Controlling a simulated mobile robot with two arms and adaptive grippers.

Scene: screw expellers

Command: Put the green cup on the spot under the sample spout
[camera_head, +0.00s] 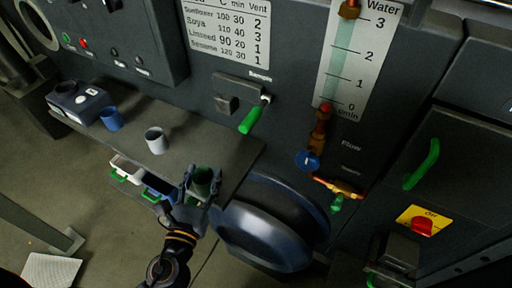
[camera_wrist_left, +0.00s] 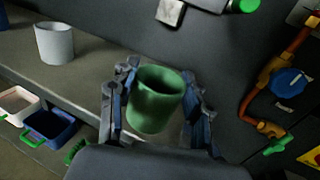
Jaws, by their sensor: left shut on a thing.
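The green cup (camera_wrist_left: 155,100) is upright between the fingers of my left gripper (camera_head: 199,186), which is shut on it. In the head view the green cup (camera_head: 203,177) is over the right front part of the grey shelf (camera_head: 222,150); I cannot tell whether it touches the shelf. The sample spout (camera_head: 265,98), under the label "Sample", is on the machine's front, above and right of the cup, with a green handle (camera_head: 250,120). The spot under it cannot be made out. My right gripper is not in view.
A white cup (camera_head: 155,141), a blue cup (camera_head: 111,119) and a blue-grey device (camera_head: 78,103) stand on the shelf to the left. Small bins (camera_head: 127,170) hang at its front edge. A large round blue drum (camera_head: 262,235) is right of the shelf. Water pipes (camera_head: 318,135) run further right.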

